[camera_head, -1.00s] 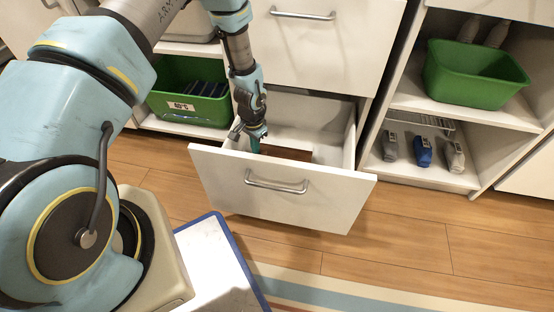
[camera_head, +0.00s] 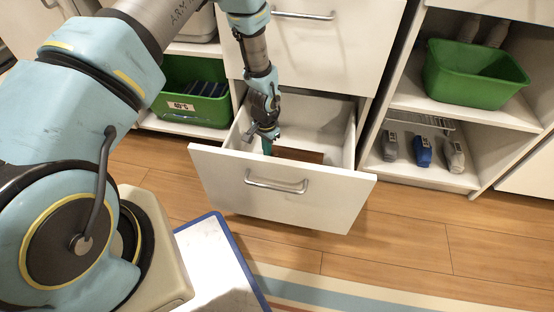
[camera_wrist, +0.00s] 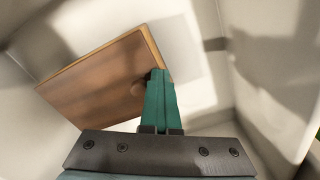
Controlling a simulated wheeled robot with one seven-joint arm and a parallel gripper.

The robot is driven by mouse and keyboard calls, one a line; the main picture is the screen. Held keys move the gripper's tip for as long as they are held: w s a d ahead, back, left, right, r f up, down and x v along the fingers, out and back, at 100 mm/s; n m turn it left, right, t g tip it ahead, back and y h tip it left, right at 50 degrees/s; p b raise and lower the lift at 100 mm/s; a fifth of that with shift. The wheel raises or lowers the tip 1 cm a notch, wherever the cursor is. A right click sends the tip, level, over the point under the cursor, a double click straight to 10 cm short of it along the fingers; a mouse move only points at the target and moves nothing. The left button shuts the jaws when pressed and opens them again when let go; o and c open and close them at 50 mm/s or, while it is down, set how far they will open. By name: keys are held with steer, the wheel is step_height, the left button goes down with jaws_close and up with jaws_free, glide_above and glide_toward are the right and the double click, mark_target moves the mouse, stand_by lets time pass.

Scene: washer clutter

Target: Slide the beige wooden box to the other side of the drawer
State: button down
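The open white drawer (camera_head: 235,170) holds the wooden box (camera_head: 305,155), of which only a brown strip shows above the drawer front in the head view. In the wrist view the box (camera_wrist: 95,80) is a brown panel with a pale beige edge, lying tilted in the picture inside the drawer. My gripper (camera_head: 267,149) reaches down into the drawer. Its teal fingers (camera_wrist: 157,80) are together with nothing between them. The fingertips are at the box's right edge in the wrist view, and I cannot tell if they touch it.
A green bin (camera_head: 195,103) sits on the shelf left of the drawer. Another green bin (camera_head: 470,80) stands on the right shelf, above several bottles, one of them blue (camera_head: 423,151). The drawer walls (camera_head: 348,135) bound my gripper closely.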

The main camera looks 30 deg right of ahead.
steer(key=shift+s+d+f, duration=0.2)
steer(key=shift+s+d, duration=0.35)
steer(key=shift+s, duration=0.2)
steer(key=shift+s+d+f, duration=0.2)
steer(key=shift+s+d, duration=0.3)
steer(key=shift+s, duration=0.25)
steer(key=shift+s+d+f, duration=0.2)
steer(key=shift+s+d, duration=0.35)
steer(key=shift+s, duration=0.2)
steer(key=shift+w+a+r+p, duration=0.25)
steer(key=shift+w+r+p, duration=0.1)
steer(key=shift+r+p, duration=0.9)
steer(key=shift+w+a+r+p, duration=0.35)
steer(key=shift+r+p, duration=0.6)
steer(key=shift+r, duration=0.6)
steer(key=shift+w+a+r+p, duration=0.2)
steer(key=shift+w+r+p, duration=0.2)
steer(key=shift+r+p, duration=0.85)
steer(key=shift+r, duration=0.15)
